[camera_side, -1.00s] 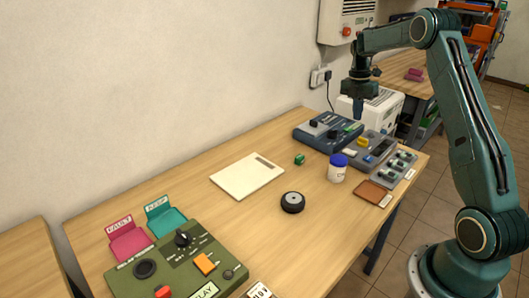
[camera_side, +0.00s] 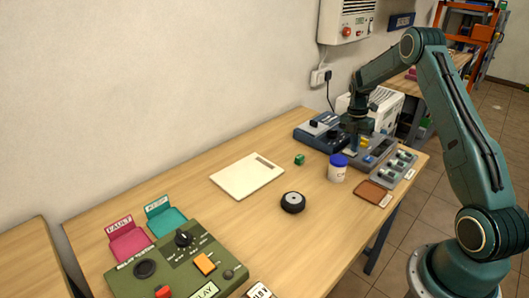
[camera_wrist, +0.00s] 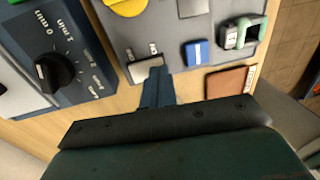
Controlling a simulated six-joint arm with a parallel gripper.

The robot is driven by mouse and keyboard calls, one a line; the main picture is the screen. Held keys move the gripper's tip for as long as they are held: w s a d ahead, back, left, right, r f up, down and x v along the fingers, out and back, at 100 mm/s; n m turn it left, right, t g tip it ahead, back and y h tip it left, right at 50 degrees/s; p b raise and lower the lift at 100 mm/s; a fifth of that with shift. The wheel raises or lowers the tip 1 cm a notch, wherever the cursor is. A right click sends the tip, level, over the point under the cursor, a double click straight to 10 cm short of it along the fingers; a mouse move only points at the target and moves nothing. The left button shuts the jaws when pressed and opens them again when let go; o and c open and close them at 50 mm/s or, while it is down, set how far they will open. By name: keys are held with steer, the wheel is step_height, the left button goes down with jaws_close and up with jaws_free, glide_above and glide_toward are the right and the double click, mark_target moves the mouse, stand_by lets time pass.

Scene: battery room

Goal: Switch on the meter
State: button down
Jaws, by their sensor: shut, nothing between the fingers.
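My gripper (camera_side: 354,147) is shut and empty, pointing down over the grey panel (camera_side: 378,148) at the far right of the bench. In the wrist view its closed fingers (camera_wrist: 157,74) end at the front edge of the grey panel, beside a small white switch-like part (camera_wrist: 146,70); whether they touch it I cannot tell. The panel also carries a yellow knob (camera_wrist: 127,4) and a blue block (camera_wrist: 197,53). A dark blue box with a black dial (camera_wrist: 55,73) stands to its left. No readable label marks the meter.
A green-handled part (camera_wrist: 242,34) sits at the panel's right. A green relay tester (camera_side: 175,262) stands at the near left. The bench middle is mostly clear.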

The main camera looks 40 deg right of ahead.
steer(key=shift+f, duration=0.15)
steer(key=shift+s+f, duration=0.15)
steer(key=shift+f, duration=0.05)
stand_by(0.3)
steer(key=shift+w+r, duration=0.25)
steer(key=shift+w, duration=0.55)
steer(key=shift+r, duration=0.2)
step_height(320, 180, up, 14)
steer(key=s, duration=0.1)
steer(key=shift+s+f, duration=0.2)
steer(key=shift+s, duration=0.15)
stand_by(0.4)
